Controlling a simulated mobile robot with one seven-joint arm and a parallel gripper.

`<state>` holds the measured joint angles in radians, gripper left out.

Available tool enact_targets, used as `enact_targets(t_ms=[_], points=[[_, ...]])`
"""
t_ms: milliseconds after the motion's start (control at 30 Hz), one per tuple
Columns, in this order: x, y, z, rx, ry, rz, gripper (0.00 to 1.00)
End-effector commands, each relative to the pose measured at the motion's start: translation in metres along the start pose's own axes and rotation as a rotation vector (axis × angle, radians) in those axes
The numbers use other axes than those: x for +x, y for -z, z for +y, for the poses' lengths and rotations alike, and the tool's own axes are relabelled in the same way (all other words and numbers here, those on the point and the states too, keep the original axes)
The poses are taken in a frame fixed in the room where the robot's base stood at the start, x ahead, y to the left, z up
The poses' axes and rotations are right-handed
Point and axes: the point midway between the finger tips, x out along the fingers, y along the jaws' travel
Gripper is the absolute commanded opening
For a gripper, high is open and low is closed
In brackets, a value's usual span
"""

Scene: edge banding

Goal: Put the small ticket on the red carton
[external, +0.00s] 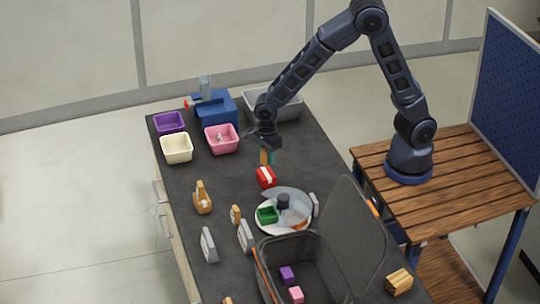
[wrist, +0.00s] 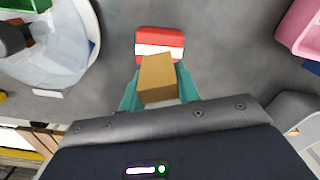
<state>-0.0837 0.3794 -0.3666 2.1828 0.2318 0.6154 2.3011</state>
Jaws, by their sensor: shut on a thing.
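My gripper (wrist: 160,92) has teal fingers shut on a small tan block (wrist: 157,78), which also shows in the external view (external: 264,158). It holds the block above the dark table, close to the red carton. The red carton (external: 266,177) has a white band across it. In the wrist view the carton (wrist: 160,36) lies just beyond the block, which overlaps its lower edge in the picture. I cannot tell the height between them. No thing is plainly recognisable as a ticket, and I cannot tell whether the held block is it.
An open dark bin (external: 345,230) is near the front. Pink (external: 221,139), cream (external: 177,149) and purple (external: 169,123) bins stand at the back left. Wooden (external: 203,200) and grey (external: 209,245) pieces stand left.

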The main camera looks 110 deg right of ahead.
Motion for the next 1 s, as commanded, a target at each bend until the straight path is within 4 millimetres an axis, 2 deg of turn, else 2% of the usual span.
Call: enact_targets(t_ms=[167,400,800,833,933,1000], points=[[0.011,0.000,0.001,-0.001,-0.001,0.001,0.11],[0.042,0.000,0.000,-0.001,-0.001,0.002,0.11],[0.046,0.000,0.000,-0.001,0.000,0.000,0.11],[0.047,0.000,0.000,-0.001,0.000,-0.001,0.34],[0.046,0.000,0.000,-0.001,0.000,-0.001,0.54],[0.046,0.000,0.000,-0.001,0.000,-0.001,0.54]])
